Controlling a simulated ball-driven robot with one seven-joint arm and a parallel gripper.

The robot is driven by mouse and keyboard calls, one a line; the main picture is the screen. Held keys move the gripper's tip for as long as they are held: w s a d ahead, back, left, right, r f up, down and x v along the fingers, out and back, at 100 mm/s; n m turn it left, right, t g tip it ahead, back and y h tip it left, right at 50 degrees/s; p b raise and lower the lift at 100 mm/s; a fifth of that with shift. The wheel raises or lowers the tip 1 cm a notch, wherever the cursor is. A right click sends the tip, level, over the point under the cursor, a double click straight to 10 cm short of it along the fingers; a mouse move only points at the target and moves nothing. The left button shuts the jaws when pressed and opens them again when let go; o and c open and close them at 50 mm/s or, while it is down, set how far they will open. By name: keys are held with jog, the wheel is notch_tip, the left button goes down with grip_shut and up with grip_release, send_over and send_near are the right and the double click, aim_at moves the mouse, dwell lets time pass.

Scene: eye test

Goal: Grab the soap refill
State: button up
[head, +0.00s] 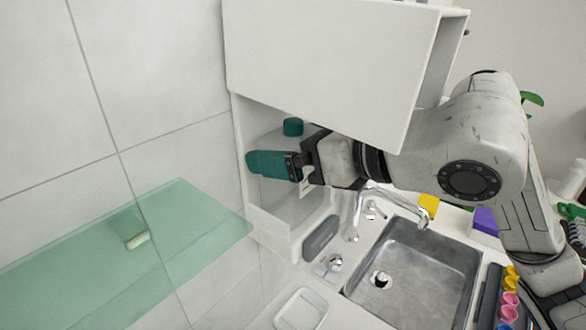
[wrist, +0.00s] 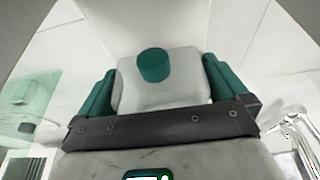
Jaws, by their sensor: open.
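The soap refill is a pale bottle (wrist: 160,92) with a round teal cap (wrist: 155,65). In the head view, its teal cap (head: 292,127) shows above my gripper inside the open white wall cabinet, and my gripper hides part of its body. My gripper (head: 252,163) has teal fingers and reaches into the cabinet at the bottle's height. In the wrist view the fingers are apart, one on the left and one on the right of the bottle's body. I cannot tell whether either finger touches it.
The white cabinet's raised door (head: 325,65) hangs over my arm. A green glass shelf (head: 120,250) is on the tiled wall at left. Below are a metal sink (head: 420,270), a faucet (head: 375,195), a grey oblong item (head: 320,238) and a white dish (head: 301,309).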

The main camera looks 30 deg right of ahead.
jog(key=shift+c, duration=0.2)
jog(key=c, duration=0.7)
jog(key=shift+r, duration=0.2)
